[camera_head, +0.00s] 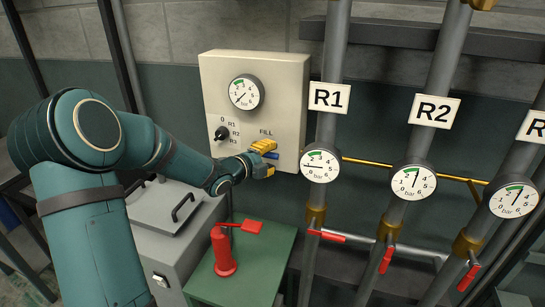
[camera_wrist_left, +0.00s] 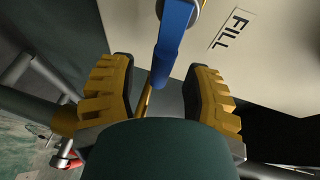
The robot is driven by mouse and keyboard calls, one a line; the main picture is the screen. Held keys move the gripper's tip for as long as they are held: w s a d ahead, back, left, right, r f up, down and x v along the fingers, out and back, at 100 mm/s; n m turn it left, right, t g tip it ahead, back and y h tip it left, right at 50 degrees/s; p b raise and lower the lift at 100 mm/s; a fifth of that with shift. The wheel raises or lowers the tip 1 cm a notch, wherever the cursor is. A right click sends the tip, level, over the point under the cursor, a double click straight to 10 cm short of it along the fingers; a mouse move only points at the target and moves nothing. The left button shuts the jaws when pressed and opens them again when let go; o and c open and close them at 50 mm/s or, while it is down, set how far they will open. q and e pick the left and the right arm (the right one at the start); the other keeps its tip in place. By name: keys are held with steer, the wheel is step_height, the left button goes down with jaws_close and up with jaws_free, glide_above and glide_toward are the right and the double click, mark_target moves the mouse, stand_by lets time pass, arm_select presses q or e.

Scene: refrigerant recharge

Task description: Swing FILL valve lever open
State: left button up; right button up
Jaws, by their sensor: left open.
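The blue FILL valve lever (camera_wrist_left: 175,40) hangs down from a round metal hub on the beige panel (camera_head: 283,80), below the FILL label (camera_wrist_left: 231,29). In the head view only a small blue piece of the lever (camera_head: 271,155) shows, as my gripper hides the rest. My left gripper (camera_head: 265,158) is at the panel's lower right, with its yellow fingers open. In the left wrist view the lever's lower end lies between the two fingers, with visible gaps on both sides. My right gripper is out of view.
The panel has a gauge (camera_head: 246,92) and a selector knob (camera_head: 222,133). Pipes with gauges, such as the R1 gauge (camera_head: 320,166), and red levers stand to the right. A red hand pump (camera_head: 224,256) stands on a green table (camera_head: 262,272) below my gripper.

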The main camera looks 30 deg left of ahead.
arm_select(q)
steer(key=shift+x, duration=0.8)
steer(key=shift+s, duration=0.1)
jaws_close()
